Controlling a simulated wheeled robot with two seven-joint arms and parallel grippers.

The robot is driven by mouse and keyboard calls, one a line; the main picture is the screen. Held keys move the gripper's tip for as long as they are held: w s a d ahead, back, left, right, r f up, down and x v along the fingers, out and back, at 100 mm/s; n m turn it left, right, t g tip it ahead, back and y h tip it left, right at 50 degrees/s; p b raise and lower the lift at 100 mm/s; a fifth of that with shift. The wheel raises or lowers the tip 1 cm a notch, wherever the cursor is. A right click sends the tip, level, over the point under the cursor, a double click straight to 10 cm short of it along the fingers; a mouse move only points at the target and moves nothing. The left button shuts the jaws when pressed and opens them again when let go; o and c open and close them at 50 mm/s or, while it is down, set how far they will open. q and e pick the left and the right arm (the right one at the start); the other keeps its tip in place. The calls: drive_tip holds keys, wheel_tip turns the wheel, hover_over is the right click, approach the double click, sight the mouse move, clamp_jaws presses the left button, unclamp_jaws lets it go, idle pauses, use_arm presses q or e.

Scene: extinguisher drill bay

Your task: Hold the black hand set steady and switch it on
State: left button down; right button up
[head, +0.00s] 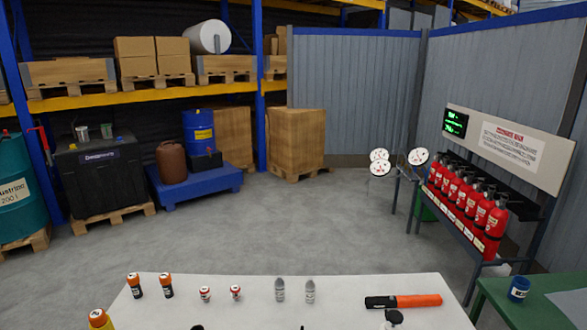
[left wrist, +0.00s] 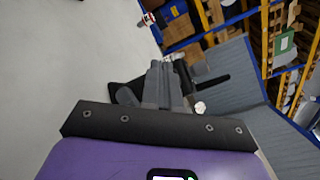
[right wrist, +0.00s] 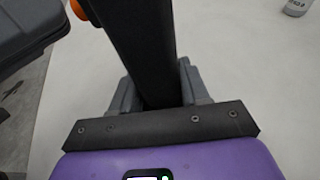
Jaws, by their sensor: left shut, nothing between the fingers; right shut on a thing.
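A long black body with an orange knob, which I take to be the black hand set (right wrist: 140,40), runs between the fingers of my right gripper (right wrist: 158,88) in the right wrist view. The right gripper is shut on it, and its far end is out of frame. My left gripper (left wrist: 165,70) is shut and empty in the left wrist view. Dark shapes lie beyond its fingertips; I cannot tell which of them is the hand set, or whether the fingers touch it. No switch shows clearly. Neither gripper can be made out clearly in the head view.
On the white table (head: 260,315) stand orange-black cylinders (head: 134,286), small red-white items (head: 236,293) and grey bottles (head: 310,290). An orange-black torch (head: 403,301) lies at right, beside a dark round-topped item (head: 393,316). A green table (head: 500,300) adjoins at right.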

use_arm(q)
drive_tip(key=shift+w, duration=0.3)
idle(0.4)
drive_tip(key=shift+s, duration=0.45)
use_arm(e)
drive_tip(key=o, duration=1.1)
drive_tip(key=shift+c, duration=0.2)
use_arm(q)
drive_tip(key=s, duration=0.2)
drive_tip(key=s+a, duration=0.1)
drive_tip(key=s, duration=0.2)
drive_tip(key=shift+s+a, duration=0.35)
drive_tip(key=shift+a, duration=0.05)
